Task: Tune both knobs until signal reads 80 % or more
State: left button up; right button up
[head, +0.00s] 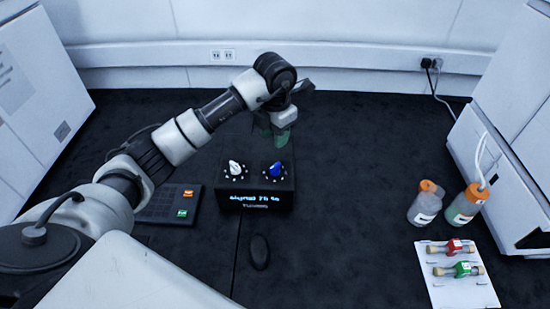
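The black tuning box (225,201) stands on the dark bench in the middle of the head view. On its top are a white knob (235,168) at left and a blue knob (275,169) at right, each ringed by small white marks. Its front display (255,198) shows blurred lit text that looks like "signal 76 %", though the digits are hard to read. My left gripper (278,137) hangs above and behind the blue knob, apart from it as far as I can tell. Its fingers are faint and greenish, and their gap is not clear. My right gripper is not in view.
A dark pad with orange and green keys (155,207) lies left of the box, partly behind my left arm. A mouse (259,252) lies in front. At right are two orange-capped bottles (425,208) and a white tray (455,293) with red and green-banded columns. White cabinets flank the bench.

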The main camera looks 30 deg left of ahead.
aim_at(275, 165)
pick_arm(q)
notch_tip(275, 165, down, 10)
jog(key=shift+d+f+p, duration=0.1)
jog(key=shift+f+p, duration=0.1)
jog(key=shift+p, duration=0.65)
jog(key=shift+c, duration=0.3)
grip_shut()
